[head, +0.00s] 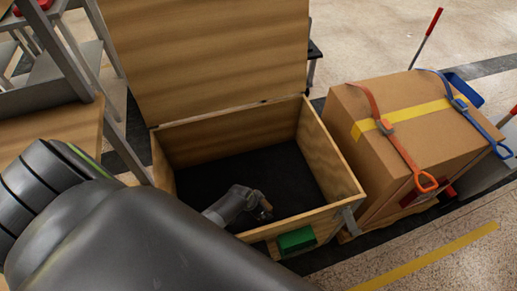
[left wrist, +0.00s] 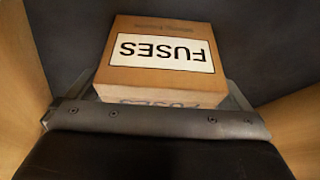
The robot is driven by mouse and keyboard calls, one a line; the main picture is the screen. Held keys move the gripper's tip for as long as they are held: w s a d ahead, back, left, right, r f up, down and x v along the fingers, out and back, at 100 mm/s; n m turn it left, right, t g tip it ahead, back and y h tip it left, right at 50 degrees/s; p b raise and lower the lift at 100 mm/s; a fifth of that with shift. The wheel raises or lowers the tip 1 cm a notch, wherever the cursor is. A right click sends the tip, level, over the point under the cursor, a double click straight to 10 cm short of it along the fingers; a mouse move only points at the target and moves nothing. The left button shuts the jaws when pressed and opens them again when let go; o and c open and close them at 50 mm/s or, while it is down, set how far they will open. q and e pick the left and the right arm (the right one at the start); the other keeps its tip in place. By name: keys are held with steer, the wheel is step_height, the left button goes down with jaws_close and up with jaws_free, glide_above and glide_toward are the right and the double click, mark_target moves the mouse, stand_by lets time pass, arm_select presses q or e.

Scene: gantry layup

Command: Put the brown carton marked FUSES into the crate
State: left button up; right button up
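The brown carton (left wrist: 150,80) with a white label reading FUSES, upside down in the left wrist view, sits between the two fingers of my left gripper (left wrist: 155,100). The fingers flank its sides and look shut on it. In the head view my left gripper (head: 264,211) reaches down inside the open wooden crate (head: 332,165), near its front wall. Only a small brown patch shows at its tip there; the carton is mostly hidden. Dark floor lies beneath the carton in the wrist view. I cannot tell whether it touches the floor. My right gripper is not in view.
The crate's lid (head: 210,55) stands open at the back. A large carton (head: 385,130) with yellow tape and orange and blue straps stands to the right. A green block (head: 297,240) is on the crate's front. A grey frame stands at the left. The crate's interior is otherwise clear.

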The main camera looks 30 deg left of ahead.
arm_select(q)
steer(key=shift+r, duration=0.25)
steer(key=p+v, duration=0.5)
steer(key=v, duration=0.6)
steer(key=shift+r, duration=0.35)
steer(key=shift+s, duration=0.15)
